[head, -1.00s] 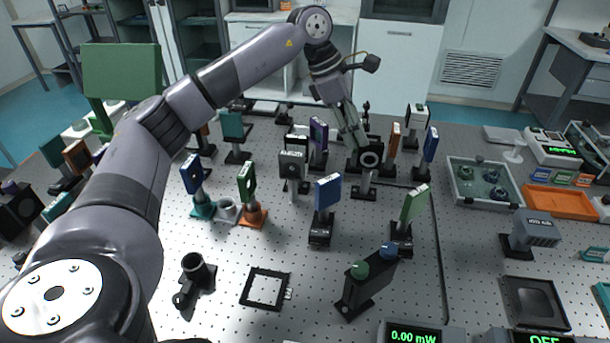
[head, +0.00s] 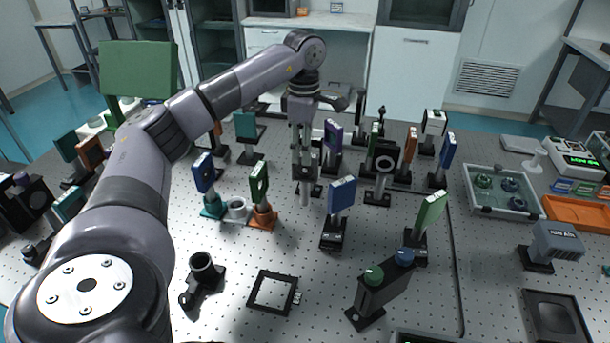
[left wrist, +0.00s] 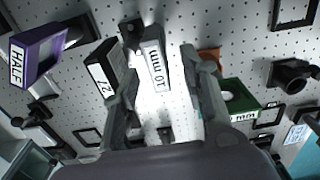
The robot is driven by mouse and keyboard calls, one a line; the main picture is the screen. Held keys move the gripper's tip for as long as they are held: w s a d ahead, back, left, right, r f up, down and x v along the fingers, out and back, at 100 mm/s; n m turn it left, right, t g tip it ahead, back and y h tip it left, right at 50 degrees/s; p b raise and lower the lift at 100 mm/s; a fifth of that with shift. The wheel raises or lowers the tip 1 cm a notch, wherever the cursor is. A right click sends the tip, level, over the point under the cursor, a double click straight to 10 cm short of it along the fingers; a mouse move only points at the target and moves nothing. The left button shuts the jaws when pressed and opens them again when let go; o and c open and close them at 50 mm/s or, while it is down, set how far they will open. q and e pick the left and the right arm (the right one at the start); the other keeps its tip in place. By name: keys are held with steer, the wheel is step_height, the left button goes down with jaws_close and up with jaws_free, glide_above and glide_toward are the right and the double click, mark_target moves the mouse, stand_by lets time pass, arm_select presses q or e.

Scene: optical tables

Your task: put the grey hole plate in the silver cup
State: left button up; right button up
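The grey hole plate (left wrist: 152,58), its top edge marked "10 mm", shows in the left wrist view between my open fingers, with a gap on each side. In the head view my left gripper (head: 305,180) points down over its place and mostly hides it. The same gripper (left wrist: 157,75) shows both fingers apart in the left wrist view. The silver cup (head: 236,207) stands left of the gripper in the head view, empty, between a teal cup (head: 213,210) and an orange cup (head: 263,217). My right gripper is out of view.
A black plate (left wrist: 103,72) marked "1/2" is close beside the left finger in the wrist view. A purple plate (head: 333,132), a blue plate (head: 342,195) and a green plate (head: 259,182) stand around the gripper.

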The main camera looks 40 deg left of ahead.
mark_target(305, 180)
arm_select(q)
steer(key=shift+w+f+p, duration=0.2)
steer(key=shift+f+p, duration=0.5)
steer(key=shift+f, duration=2.6)
steer(key=shift+c, duration=0.6)
jaws_close()
